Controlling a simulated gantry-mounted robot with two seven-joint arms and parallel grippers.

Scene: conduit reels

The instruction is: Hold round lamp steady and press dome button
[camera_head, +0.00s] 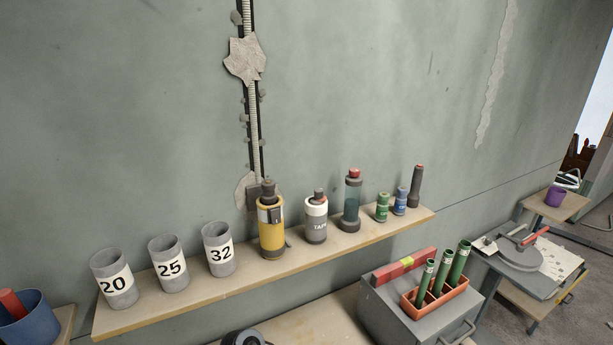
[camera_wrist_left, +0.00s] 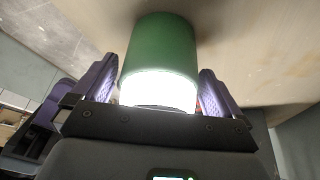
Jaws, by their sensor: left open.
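In the left wrist view, my left gripper (camera_wrist_left: 158,85) is open around a green cylinder (camera_wrist_left: 160,48) with a brightly lit white band at its near end. The cylinder stands between the two purple-padded fingers, very close to both; I cannot tell whether they touch it. Its far end points to a pale wooden surface. I cannot tell whether this is the round lamp. No dome button can be made out. Neither gripper shows in the head view, and my right gripper is not in view.
A wall shelf (camera_head: 335,247) holds grey cups marked 20, 25 and 32, a yellow canister (camera_head: 272,228) and several bottles. A dark round thing (camera_head: 245,337) is cut off at the bottom edge. A grey box with an orange tray (camera_head: 440,296) of green tubes stands at right.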

